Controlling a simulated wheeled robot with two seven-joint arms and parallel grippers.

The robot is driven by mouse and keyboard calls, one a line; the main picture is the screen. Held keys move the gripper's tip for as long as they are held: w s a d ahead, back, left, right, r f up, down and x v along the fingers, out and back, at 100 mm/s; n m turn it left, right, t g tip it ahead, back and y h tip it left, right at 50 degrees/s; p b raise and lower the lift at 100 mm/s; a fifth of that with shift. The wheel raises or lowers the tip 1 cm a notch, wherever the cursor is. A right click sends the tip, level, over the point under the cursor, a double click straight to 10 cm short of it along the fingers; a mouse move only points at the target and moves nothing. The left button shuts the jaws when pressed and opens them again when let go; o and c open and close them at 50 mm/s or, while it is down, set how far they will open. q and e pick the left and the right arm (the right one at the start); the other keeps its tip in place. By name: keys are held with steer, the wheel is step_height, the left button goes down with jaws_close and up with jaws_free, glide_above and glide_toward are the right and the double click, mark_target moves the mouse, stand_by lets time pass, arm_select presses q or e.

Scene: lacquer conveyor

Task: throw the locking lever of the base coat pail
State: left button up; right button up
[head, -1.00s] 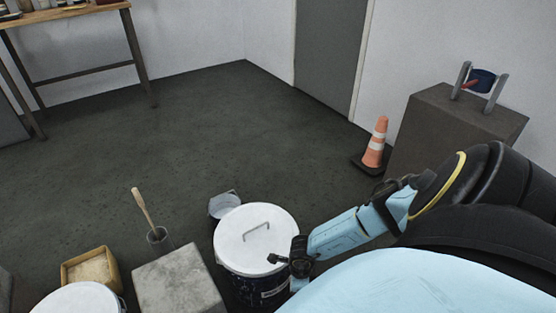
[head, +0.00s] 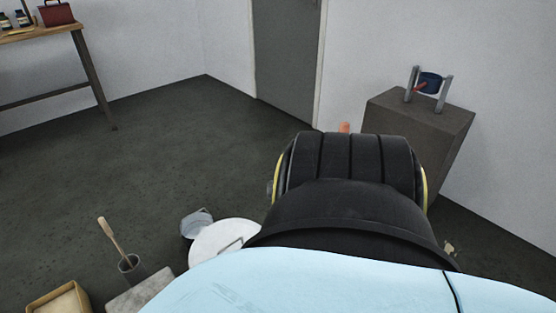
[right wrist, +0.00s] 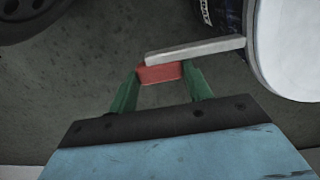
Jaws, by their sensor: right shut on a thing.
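A grey locking lever (right wrist: 198,50) reaches left from the pail and ends in a red grip (right wrist: 159,73). My right gripper (right wrist: 160,76), with green fingers, is shut on that red grip. The head view hides this gripper. My left gripper is not in view.
A dark plinth (head: 425,125) carries a blue drum (head: 431,82).

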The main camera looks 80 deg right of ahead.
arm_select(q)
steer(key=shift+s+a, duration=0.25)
arm_select(e)
steer(key=shift+s+d, duration=0.15)
steer(key=shift+d, duration=0.05)
steer(key=shift+n, duration=0.3)
steer(key=o, duration=1.4)
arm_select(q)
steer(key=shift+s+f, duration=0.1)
